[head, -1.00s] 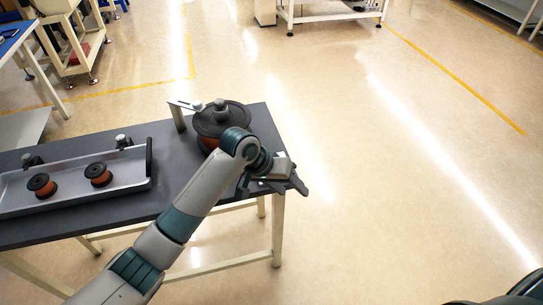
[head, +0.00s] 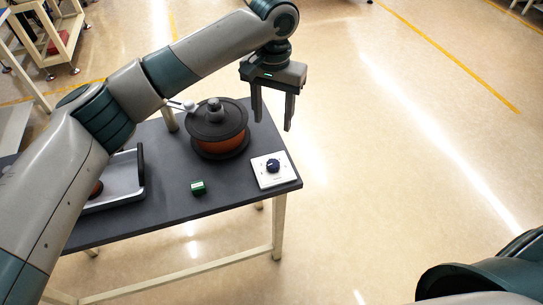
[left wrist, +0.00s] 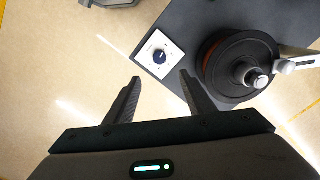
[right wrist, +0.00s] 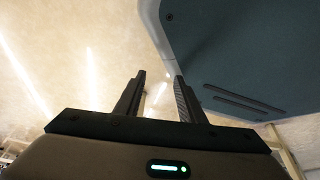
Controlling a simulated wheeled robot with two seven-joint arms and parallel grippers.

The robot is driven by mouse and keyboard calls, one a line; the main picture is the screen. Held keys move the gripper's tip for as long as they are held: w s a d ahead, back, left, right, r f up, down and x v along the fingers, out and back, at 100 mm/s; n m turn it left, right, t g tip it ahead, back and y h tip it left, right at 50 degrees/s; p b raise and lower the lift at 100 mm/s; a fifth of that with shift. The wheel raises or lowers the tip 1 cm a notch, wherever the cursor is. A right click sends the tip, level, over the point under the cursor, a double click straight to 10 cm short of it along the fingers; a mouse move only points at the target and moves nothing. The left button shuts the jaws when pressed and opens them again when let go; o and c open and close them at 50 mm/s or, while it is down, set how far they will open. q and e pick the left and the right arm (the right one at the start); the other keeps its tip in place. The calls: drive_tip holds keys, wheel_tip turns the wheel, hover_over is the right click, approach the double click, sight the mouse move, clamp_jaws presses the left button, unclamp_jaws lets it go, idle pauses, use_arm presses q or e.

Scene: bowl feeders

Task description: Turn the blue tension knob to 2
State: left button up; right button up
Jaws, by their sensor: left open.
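The blue knob (head: 273,165) sits on a white square dial plate (head: 264,181) at the table's right front corner. It also shows in the left wrist view (left wrist: 160,57), beyond and between my fingertips. Its dial marks are too small to read. My left gripper (head: 272,125) is open and empty, held above the table's right end with fingers pointing down. It is apart from the knob. In the right wrist view, my right gripper (right wrist: 159,75) has its fingers apart with nothing between them.
A large spool (head: 220,143) with dark flanges stands behind and left of the dial plate. A small green block (head: 198,187) lies left of the plate. A metal tray (head: 121,180) is farther left, partly hidden by my left arm. Floor lies beyond the table's right edge.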

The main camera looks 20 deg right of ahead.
sight(273, 164)
use_arm(q)
drive_tip(key=shift+f, duration=0.1)
wheel_tip(273, 164, down, 16)
drive_tip(key=p, duration=0.3)
drive_tip(key=shift+f, duration=0.6)
use_arm(e)
drive_tip(key=s+d+g+h, duration=0.1)
drive_tip(key=s+d+g, duration=0.2)
drive_tip(key=s, duration=0.8)
drive_tip(key=shift+d+f, duration=0.15)
drive_tip(key=shift+d, duration=0.65)
use_arm(q)
drive_tip(key=c, duration=1.1)
use_arm(e)
drive_tip(key=shift+a, duration=0.15)
